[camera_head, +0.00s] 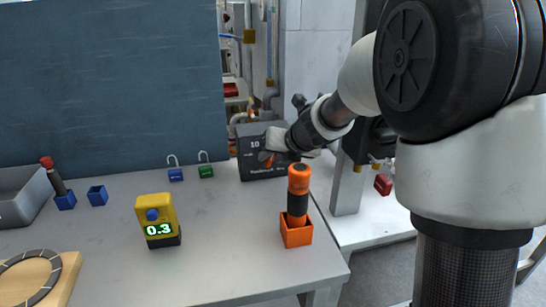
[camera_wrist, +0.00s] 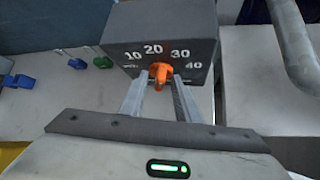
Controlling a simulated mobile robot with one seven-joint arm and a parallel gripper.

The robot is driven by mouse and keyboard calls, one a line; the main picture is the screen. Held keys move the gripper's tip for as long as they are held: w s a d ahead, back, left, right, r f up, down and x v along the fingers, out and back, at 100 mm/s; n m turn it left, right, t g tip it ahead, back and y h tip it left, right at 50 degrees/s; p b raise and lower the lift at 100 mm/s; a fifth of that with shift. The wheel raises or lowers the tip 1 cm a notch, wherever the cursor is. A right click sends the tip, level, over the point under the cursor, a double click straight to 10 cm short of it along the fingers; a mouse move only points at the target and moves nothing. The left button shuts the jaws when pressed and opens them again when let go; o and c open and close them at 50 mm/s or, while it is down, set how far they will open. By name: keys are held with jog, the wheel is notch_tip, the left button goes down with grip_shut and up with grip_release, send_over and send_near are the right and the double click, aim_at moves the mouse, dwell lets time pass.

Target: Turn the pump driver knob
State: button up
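The pump driver is a dark grey box (camera_head: 262,174) at the back right of the table, with white numbers on its face. In the wrist view the box (camera_wrist: 190,28) shows 10, 20, 30 and 40 around an orange knob (camera_wrist: 160,72). The knob also shows in the head view (camera_head: 266,157), partly hidden by my gripper. My gripper (camera_wrist: 160,78) is open in front of the box. Its two fingers stand apart, one on each side of the knob, with small gaps visible. I cannot tell how deep the knob sits between the fingertips.
An orange-handled tool (camera_head: 299,185) stands in an orange holder (camera_head: 296,235) below my arm. A yellow device (camera_head: 155,213) reads 0.3. Blue (camera_head: 176,175) and green (camera_head: 206,171) padlocks lie left of the box. The table's middle is mostly clear.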

grip_shut()
jog(key=shift+d+f+b, duration=0.2)
jog(key=shift+f+b, duration=0.1)
jog(key=shift+b, duration=0.15)
jog(key=shift+r+m+y, duration=0.15)
jog(key=shift+m+y, duration=0.15)
jog(key=shift+y, duration=0.3)
jog(key=shift+o, duration=0.2)
grip_release()
jog(key=shift+r, duration=0.1)
jog(key=p+v, duration=0.2)
jog(key=v, duration=0.5)
jog(key=shift+s+d+r, duration=0.1)
jog(key=shift+r, duration=0.05)
